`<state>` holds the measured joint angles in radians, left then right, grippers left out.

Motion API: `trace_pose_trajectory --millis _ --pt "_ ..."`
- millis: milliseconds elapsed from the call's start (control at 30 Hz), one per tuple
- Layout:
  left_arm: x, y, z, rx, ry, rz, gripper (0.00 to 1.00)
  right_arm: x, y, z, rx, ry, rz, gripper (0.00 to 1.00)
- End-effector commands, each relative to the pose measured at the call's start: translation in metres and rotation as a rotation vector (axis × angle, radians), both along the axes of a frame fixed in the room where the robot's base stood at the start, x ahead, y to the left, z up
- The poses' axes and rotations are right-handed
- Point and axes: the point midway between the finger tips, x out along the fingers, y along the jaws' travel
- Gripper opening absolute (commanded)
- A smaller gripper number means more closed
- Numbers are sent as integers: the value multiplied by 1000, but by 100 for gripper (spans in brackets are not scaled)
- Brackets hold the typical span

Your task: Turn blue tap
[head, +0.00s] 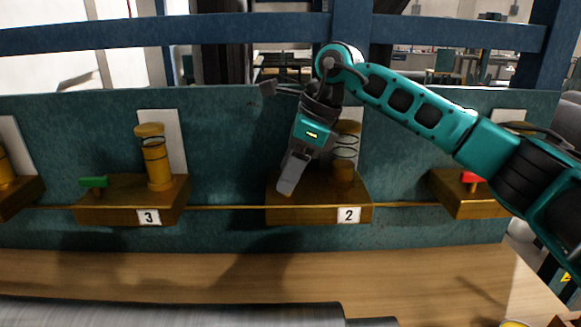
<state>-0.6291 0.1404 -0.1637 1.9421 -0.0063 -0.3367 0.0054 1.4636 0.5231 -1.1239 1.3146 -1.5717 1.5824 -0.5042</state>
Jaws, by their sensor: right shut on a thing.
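My right gripper (287,186) reaches down onto the left part of the wooden block labelled 2 (318,215). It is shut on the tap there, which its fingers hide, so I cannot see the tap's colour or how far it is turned. No blue tap shows elsewhere. A brass-coloured cylinder (343,172) stands upright on the same block, just right of the gripper. My left gripper is not in view.
The block labelled 3 (120,214) carries a green tap (94,182) and a brass cylinder (157,165). A red tap (472,178) sits on the block at right, partly behind my right arm. A grey roll (170,313) lies in front; the wooden surface (200,268) between is clear.

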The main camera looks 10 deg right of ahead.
Motion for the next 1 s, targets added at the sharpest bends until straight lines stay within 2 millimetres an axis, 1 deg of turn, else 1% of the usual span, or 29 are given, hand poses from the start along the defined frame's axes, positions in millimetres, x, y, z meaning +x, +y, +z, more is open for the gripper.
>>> trace_pose_trajectory --millis 100,133,367,600,700,767,867,1000 --pt "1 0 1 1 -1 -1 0 1 0 1 1 -4 -1 31" --pt "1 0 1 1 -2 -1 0 1 0 1 1 -4 -1 64" --pt "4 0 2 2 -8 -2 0 0 0 1 0 -2 -1 86" --pt "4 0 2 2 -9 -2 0 0 0 1 -1 -2 -1 87" --pt "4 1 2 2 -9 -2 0 0 -2 6 0 -3 -2 87" --pt "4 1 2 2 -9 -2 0 -1 -5 13 1 -5 -3 87" --pt "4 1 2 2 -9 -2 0 -3 -11 30 1 -6 -3 87" --pt "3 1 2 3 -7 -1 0 -6 -23 60 1 -6 -3 87"
